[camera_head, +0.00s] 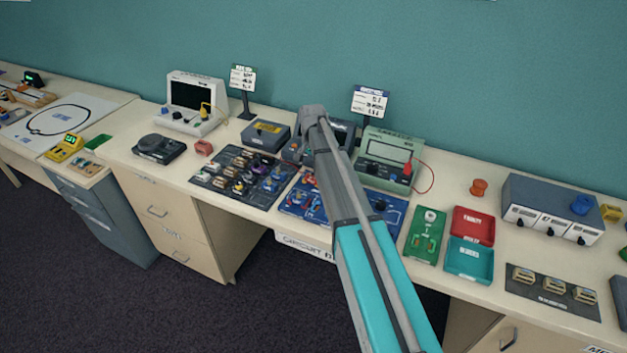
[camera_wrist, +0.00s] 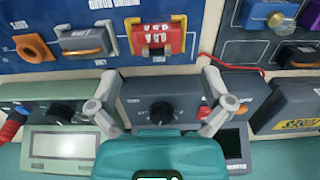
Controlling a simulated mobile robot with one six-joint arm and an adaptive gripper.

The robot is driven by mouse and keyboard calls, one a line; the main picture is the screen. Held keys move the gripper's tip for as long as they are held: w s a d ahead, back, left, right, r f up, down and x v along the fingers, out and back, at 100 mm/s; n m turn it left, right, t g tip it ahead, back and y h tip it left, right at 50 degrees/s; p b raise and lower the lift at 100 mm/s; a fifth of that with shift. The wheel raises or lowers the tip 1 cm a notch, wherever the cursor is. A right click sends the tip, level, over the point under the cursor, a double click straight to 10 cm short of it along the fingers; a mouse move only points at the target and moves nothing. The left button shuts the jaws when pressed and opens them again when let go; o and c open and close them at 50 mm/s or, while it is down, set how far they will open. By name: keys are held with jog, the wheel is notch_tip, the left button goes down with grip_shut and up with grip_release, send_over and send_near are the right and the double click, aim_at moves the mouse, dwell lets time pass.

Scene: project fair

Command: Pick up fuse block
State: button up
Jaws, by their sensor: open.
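In the wrist view a red block (camera_wrist: 159,39) with white markings and a brass-coloured part lies on a blue board (camera_wrist: 30,65). It looks like the fuse block, though its label is too small to read. My gripper (camera_wrist: 160,82) is open and empty, its two fingers spread apart. The red block lies between and beyond the fingers in the picture, with no clear contact. In the head view the blue board (camera_head: 393,217) is partly covered by my arm, and my gripper and most of the block are hidden.
A green-grey meter (camera_head: 390,155) stands at the back of the bench. A dark board of several components (camera_head: 215,190) lies left of the blue board; a green board (camera_head: 425,235) lies right.

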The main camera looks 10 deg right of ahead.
jog(key=shift+d+f+b, duration=0.15)
jog(key=shift+f+b, duration=1.1)
jog(key=shift+f, duration=0.05)
jog(key=shift+d+f+b, duration=0.15)
jog(key=shift+f+b, duration=1.1)
jog(key=shift+f, duration=0.05)
jog(key=c, duration=1)
jog(key=shift+r, duration=0.2)
notch_tip(320, 180, up, 3)
jog(key=p, duration=0.3)
jog(key=shift+f, duration=0.2)
jog(key=s+d+r+p, duration=0.2)
jog(key=s+r+p, duration=0.8)
jog(key=s, duration=0.3)
jog(key=shift+s, duration=0.4)
jog(key=shift+r, duration=0.2)
jog(key=shift+r+p, duration=1.4)
jog(key=shift+p, duration=0.15)
